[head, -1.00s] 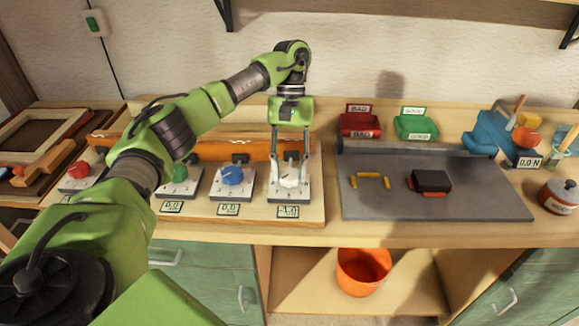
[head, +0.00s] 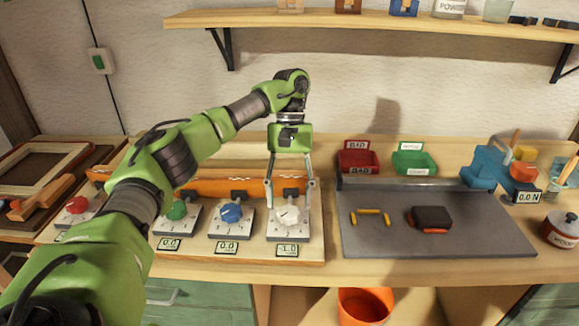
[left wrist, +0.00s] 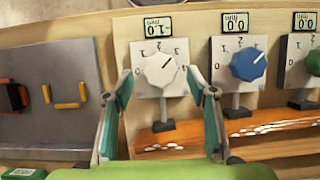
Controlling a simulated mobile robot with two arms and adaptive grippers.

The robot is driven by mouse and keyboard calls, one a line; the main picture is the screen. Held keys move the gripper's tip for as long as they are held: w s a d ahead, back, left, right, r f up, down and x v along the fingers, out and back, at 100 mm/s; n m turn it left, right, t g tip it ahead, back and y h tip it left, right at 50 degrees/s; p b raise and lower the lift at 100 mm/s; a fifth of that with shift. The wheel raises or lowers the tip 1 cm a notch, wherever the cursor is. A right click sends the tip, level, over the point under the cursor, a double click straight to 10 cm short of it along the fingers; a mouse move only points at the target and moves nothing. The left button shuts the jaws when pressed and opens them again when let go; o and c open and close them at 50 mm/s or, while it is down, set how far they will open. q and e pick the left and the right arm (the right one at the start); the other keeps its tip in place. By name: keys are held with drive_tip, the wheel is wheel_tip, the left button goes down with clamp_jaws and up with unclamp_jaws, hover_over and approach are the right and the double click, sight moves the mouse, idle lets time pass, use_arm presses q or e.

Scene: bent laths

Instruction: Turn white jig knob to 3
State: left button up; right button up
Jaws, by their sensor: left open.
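The white knob (head: 289,216) sits on its pale dial plate at the right end of the jig board. In the left wrist view the white knob (left wrist: 160,70) is upside down, with a dark pointer line slanting across it. Its display (head: 287,250) reads -1.0. My left gripper (head: 290,207) points down over this dial. Its fingers are open, one on each side of the knob, with gaps between in the left wrist view (left wrist: 160,88). My right gripper is not in view.
The blue knob (head: 230,213), green knob (head: 177,210) and red knob (head: 77,204) stand to the left. An orange bar (head: 225,187) runs behind the dials. A grey mat (head: 380,240) with yellow pieces and a dark block lies to the right. An orange bucket (head: 365,305) is below.

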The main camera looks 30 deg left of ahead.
use_arm(q)
drive_tip(key=v, duration=0.9)
drive_tip(key=shift+r, duration=0.2)
idle(0.4)
